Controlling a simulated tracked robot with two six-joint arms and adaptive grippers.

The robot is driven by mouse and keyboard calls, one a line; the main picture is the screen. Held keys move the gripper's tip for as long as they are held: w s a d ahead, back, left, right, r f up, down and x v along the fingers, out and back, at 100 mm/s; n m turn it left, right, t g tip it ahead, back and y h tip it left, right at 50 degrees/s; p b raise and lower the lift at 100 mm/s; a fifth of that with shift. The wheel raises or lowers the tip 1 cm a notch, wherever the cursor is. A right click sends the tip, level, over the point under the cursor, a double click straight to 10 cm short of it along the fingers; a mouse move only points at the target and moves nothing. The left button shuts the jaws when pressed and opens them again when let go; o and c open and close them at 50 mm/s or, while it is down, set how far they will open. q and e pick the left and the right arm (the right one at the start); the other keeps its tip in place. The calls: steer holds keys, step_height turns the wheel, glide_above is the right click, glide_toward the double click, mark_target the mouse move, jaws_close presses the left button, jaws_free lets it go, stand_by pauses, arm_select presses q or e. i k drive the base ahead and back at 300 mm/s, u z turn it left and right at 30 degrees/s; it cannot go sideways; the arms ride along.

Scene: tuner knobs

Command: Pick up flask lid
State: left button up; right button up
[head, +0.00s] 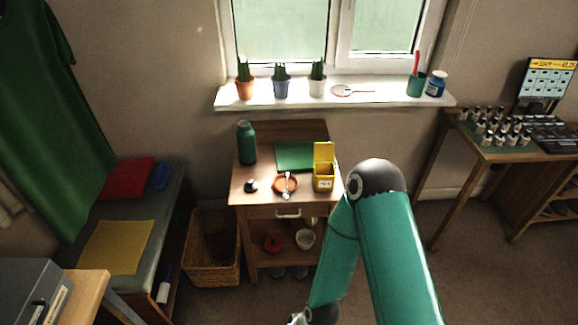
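A dark green flask (246,143) stands upright at the back left of the small wooden table (308,203). A small black round object (251,186) lies on the table in front of the flask; it may be the flask lid, but it is too small to be sure. My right arm comes in from the lower right and bends down to the bottom edge. Only a small grey part of what seems to be my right gripper (298,319) shows there, well below the table; its fingers are cut off. My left gripper is out of view.
The table also holds a green mat (296,156), an orange dish (284,189) with a utensil and a yellow open box (323,183). A wicker basket (213,262) stands left of it. A bench (157,217) is farther left. Potted plants line the windowsill (350,101).

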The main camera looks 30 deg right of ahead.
mark_target(250, 186)
steer(key=z, duration=0.4)
steer(key=i, duration=1)
steer(key=z, duration=0.7)
steer(key=k, duration=0.75)
steer(key=z, duration=0.25)
steer(key=i, duration=0.8)
steer(key=u, duration=0.1)
